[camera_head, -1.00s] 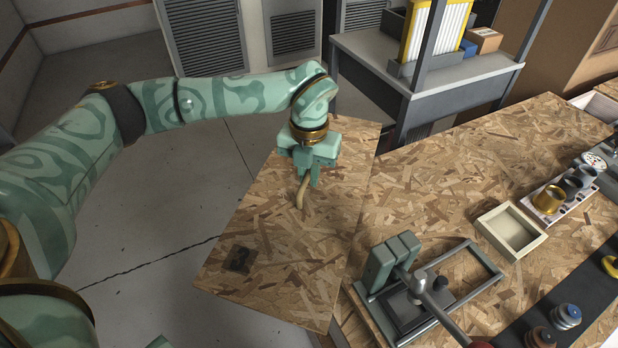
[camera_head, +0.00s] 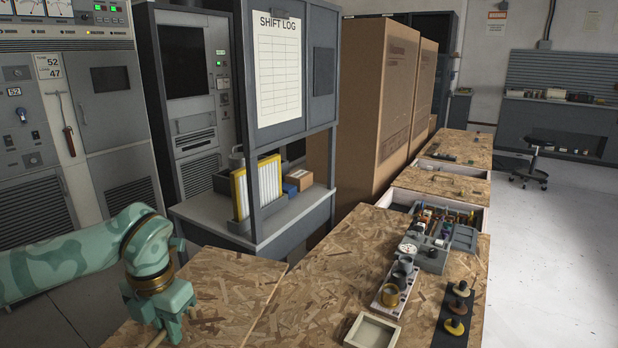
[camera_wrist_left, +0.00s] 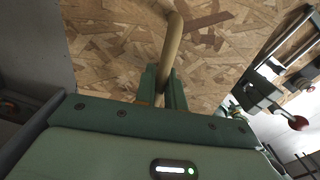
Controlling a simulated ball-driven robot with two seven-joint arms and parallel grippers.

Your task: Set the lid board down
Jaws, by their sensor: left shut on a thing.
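The lid board (camera_head: 228,285) is a flat chipboard panel at the lower left of the head view, beside the chipboard workbench. My left gripper (camera_head: 170,330) is above it, pointing down. In the left wrist view the gripper (camera_wrist_left: 164,88) is shut on the board's tan curved handle (camera_wrist_left: 173,42). The board's chipboard face (camera_wrist_left: 115,45) fills much of that view. The near part of the board is cut off in the head view. I cannot tell whether it touches anything beneath. My right gripper is not in view.
The workbench top (camera_head: 315,285) has a clear area beside the board. A shallow cream tray (camera_head: 372,331), a strip with cups (camera_head: 392,285) and a grey parts tray (camera_head: 432,258) stand further right. A grey desk (camera_head: 285,225) with a shift-log board (camera_head: 279,80) stands behind.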

